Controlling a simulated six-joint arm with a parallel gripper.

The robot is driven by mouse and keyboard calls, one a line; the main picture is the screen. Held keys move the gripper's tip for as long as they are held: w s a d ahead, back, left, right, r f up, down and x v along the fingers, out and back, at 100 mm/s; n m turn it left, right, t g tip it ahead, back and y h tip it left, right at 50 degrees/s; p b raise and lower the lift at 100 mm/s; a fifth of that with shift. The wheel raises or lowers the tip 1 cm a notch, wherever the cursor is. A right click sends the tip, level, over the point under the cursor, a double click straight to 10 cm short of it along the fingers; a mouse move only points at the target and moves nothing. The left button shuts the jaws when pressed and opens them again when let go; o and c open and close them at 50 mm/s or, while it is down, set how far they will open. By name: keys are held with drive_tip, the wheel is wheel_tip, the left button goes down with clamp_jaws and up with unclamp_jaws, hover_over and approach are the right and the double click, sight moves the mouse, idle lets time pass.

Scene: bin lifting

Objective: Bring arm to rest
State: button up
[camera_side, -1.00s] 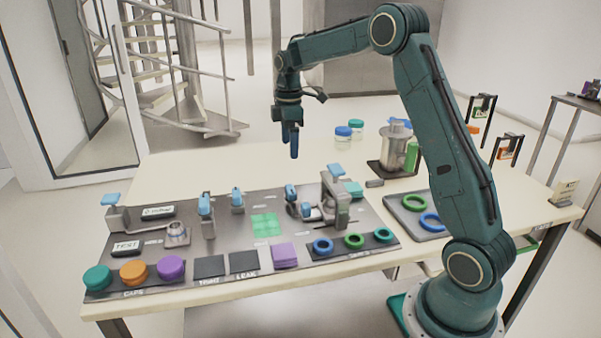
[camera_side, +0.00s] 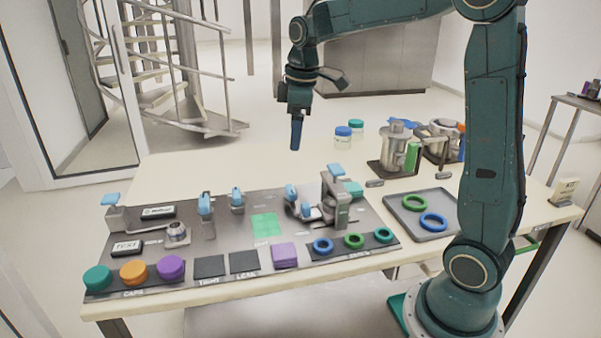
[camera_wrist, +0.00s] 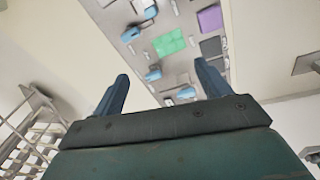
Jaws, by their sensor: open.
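My gripper (camera_side: 296,133) hangs in the air above the back of the table (camera_side: 200,165), fingers pointing down, seen nearly edge-on in the side view. In the wrist view my gripper (camera_wrist: 160,88) has its two blue fingers wide apart with nothing between them. My arm is raised and bent, its upper link nearly upright at the right of the side view. The fingers are clear of everything on the table.
A dark work board (camera_side: 235,215) holds clamps, coloured caps, rings and pads. A grey tray (camera_side: 398,212) carries green and blue rings. Jars (camera_side: 343,140) and a metal canister (camera_side: 395,150) stand at the back. The table's back left is bare.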

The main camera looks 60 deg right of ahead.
drive_tip(key=s+a+m+t, duration=0.2)
drive_tip(key=s+a, duration=0.3)
drive_tip(key=s, duration=0.6)
drive_tip(key=s+a+m+t, duration=0.1)
drive_tip(key=s+a+m, duration=0.3)
drive_tip(key=s, duration=0.7)
drive_tip(key=shift+a+f+t, duration=0.3)
drive_tip(key=shift+a+t, duration=0.1)
drive_tip(key=shift+a, duration=0.75)
